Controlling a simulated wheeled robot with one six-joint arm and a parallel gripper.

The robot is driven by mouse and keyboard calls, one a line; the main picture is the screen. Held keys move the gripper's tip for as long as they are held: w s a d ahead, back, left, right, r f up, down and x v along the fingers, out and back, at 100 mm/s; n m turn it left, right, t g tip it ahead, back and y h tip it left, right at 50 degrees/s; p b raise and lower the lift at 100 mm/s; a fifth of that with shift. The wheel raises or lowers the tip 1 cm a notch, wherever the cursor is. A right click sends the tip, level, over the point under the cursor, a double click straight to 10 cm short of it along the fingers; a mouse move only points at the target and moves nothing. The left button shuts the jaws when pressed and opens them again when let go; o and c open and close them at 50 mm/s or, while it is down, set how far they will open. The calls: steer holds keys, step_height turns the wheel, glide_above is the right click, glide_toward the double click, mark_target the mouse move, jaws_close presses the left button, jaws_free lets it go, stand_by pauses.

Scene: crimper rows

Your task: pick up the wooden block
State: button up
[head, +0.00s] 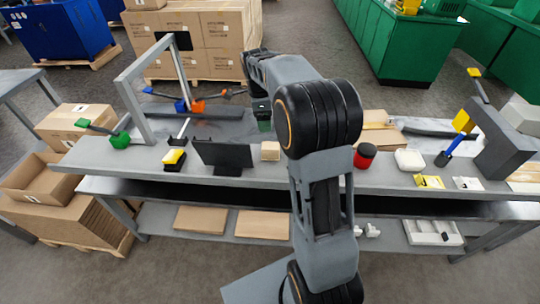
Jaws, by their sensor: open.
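The wooden block (270,150) is a small light tan cube. It stands on the grey bench top, right of a dark upright panel (223,156) and left of my arm's big black elbow joint. My arm reaches over the bench, and its wrist is beyond the block. My gripper (262,102) is small and dark there, behind the block in the picture and apart from it. It is open and holds nothing that I can see. Its fingers are hard to make out against a dark green shape below the wrist.
A yellow-and-black item (174,160) lies left of the panel. A red-and-black cylinder (365,155) and a white box (409,160) stand to the right. A grey frame (132,100) rises at left, and a grey stand (498,145) at right. Cardboard boxes (190,40) are stacked behind the bench.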

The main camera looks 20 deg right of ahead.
mark_target(270, 145)
steer(key=shift+m, duration=0.6)
steer(key=f, duration=0.2)
steer(key=d+f, duration=0.1)
steer(key=f, duration=0.2)
steer(key=f+b, duration=0.1)
steer(key=f, duration=0.2)
steer(key=shift+w+d+f, duration=0.1)
steer(key=shift+w+d, duration=0.05)
steer(key=shift+w, duration=0.05)
steer(key=shift+s+d+f, duration=0.1)
steer(key=shift+d+f, duration=0.1)
steer(key=shift+f, duration=1.4)
steer(key=shift+s+d+f, duration=0.1)
steer(key=shift+d+f, duration=0.1)
steer(key=shift+f, duration=1.4)
steer(key=shift+c, duration=0.2)
steer(key=c, duration=1)
steer(key=shift+r, duration=0.1)
